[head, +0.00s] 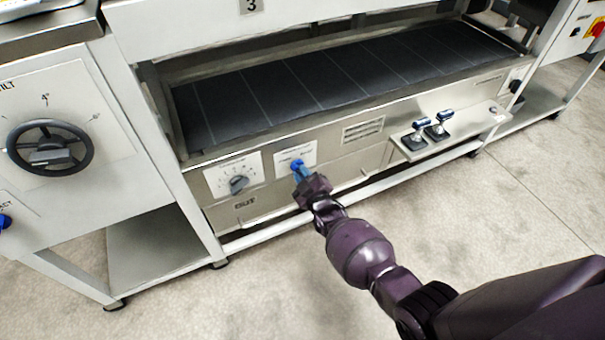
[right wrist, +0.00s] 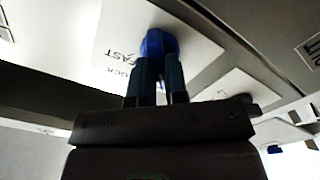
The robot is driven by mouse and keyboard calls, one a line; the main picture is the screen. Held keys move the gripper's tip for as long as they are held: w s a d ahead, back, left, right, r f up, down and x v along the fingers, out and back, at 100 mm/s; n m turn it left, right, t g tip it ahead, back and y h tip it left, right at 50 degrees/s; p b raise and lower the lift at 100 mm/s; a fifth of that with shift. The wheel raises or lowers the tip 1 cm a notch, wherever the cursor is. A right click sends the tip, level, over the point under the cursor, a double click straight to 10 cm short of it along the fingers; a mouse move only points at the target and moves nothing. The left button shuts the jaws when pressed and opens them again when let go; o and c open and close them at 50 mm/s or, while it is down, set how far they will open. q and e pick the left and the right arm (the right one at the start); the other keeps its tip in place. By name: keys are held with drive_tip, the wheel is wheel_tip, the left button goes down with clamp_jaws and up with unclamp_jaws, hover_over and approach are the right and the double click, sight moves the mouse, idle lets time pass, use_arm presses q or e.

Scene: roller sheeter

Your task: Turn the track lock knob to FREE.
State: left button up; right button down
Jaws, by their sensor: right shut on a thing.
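The track lock knob (head: 296,163) is blue and sits on a white label plate (head: 309,151) on the front panel of the machine, below the dark bed. In the right wrist view the blue knob (right wrist: 157,41) shows beyond my fingertips, and the words "LOCK" and "FAST" appear inverted on its plate (right wrist: 117,45). My right gripper (head: 301,174) reaches in from the lower right and is shut on the knob; its fingers (right wrist: 157,72) are close together there. The knob's exact pointing direction is hidden by the fingers. My left gripper is not in view.
A grey dial knob (head: 238,184) on a scaled plate is just left. A black handwheel (head: 50,147) is on the left cabinet. Two blue-topped levers (head: 437,131) stand on a shelf at right. The floor (head: 230,300) in front is clear.

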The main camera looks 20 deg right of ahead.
drive_tip(key=shift+f+n, duration=0.1)
drive_tip(key=shift+n, duration=0.4)
drive_tip(key=c, duration=1.1)
unclamp_jaws()
drive_tip(key=shift+c, duration=0.2)
